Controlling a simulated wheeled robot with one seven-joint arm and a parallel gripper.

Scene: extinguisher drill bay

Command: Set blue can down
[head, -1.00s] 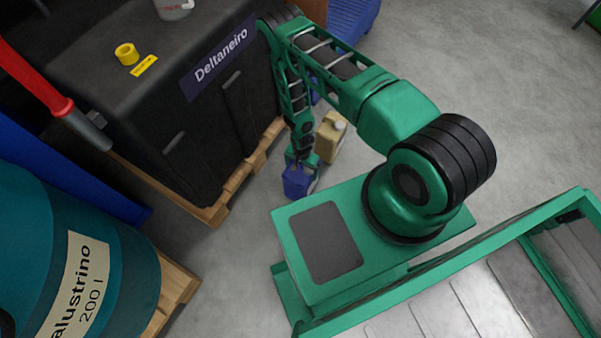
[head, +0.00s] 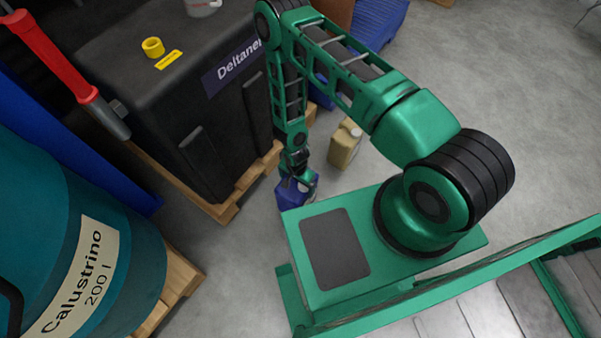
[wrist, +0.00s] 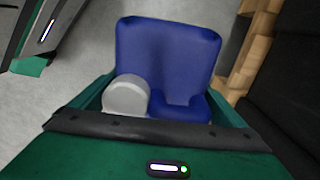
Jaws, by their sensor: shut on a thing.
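The blue can (head: 291,193) is in my gripper (head: 296,178), low beside my base in the head view. It also shows in the wrist view (wrist: 165,50), with a round pale grey cap (wrist: 126,95) at its near left. My gripper is shut on the can, but the fingertips are mostly hidden behind the can and the green gripper body. I cannot tell whether the can's underside touches the floor (head: 255,245).
A beige can (head: 344,147) stands on the floor just right of my gripper. A black tank (head: 150,95) on a wooden pallet (head: 228,207) is to the left. A teal drum (head: 110,210) stands nearer, at lower left. Grey floor is free between them.

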